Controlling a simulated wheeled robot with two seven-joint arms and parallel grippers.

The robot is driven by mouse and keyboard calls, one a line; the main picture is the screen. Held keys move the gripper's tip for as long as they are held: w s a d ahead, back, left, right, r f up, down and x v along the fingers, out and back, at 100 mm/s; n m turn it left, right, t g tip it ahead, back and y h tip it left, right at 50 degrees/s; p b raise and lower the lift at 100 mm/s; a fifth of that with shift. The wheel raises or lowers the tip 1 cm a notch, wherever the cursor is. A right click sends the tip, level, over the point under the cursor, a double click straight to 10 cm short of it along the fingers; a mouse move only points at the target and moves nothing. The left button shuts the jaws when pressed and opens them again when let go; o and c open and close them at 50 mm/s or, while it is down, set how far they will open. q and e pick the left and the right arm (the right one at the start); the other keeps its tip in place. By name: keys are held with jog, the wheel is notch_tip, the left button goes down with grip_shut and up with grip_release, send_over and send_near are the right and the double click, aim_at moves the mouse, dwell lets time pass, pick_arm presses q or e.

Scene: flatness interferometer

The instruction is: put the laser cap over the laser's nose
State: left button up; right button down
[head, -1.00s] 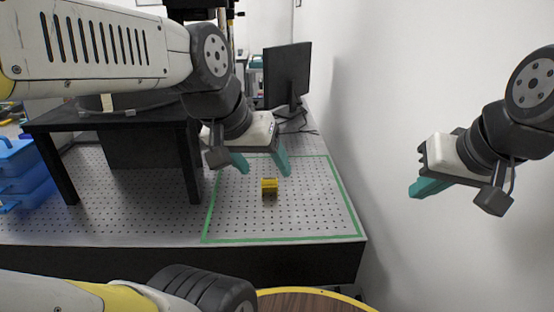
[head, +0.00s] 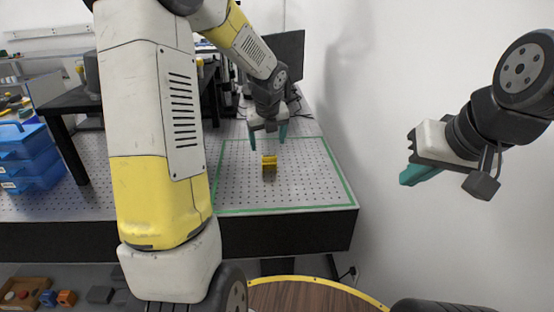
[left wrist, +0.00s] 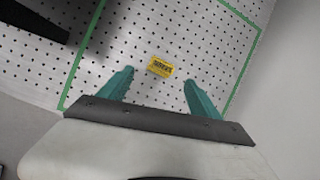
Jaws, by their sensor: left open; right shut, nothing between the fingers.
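A small yellow block (head: 269,162) with a dark lower part stands on the perforated table top inside a green outlined area; I take it to be the laser cap, but cannot be sure. It also shows in the left wrist view (left wrist: 161,67) with dark lettering on its top. My left gripper (head: 268,141) is open, pointing down, with its teal fingers just behind and above the block. In the left wrist view the block lies ahead of the gap between the fingertips (left wrist: 157,80). My right gripper (head: 412,178) is shut and empty, by the white wall. I cannot make out the laser's nose.
The green outline (head: 290,208) encloses otherwise bare table. A black stand (head: 70,150) and blue drawers (head: 30,155) are at the left. A monitor (head: 286,55) stands behind. A round wooden top (head: 300,295) is at the front, and a shelf with small parts is below left.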

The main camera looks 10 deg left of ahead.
aim_at(269, 156)
pick_arm(q)
jog(key=w+f+m, duration=0.1)
jog(key=f+m, duration=0.1)
jog(key=f, duration=0.1)
jog(key=shift+w+m, duration=0.3)
jog(key=shift+w, duration=0.05)
jog(key=x, duration=0.7)
jog(key=shift+s+f, duration=0.15)
jog(key=shift+f, duration=0.05)
grip_shut()
jog(key=shift+r, duration=0.1)
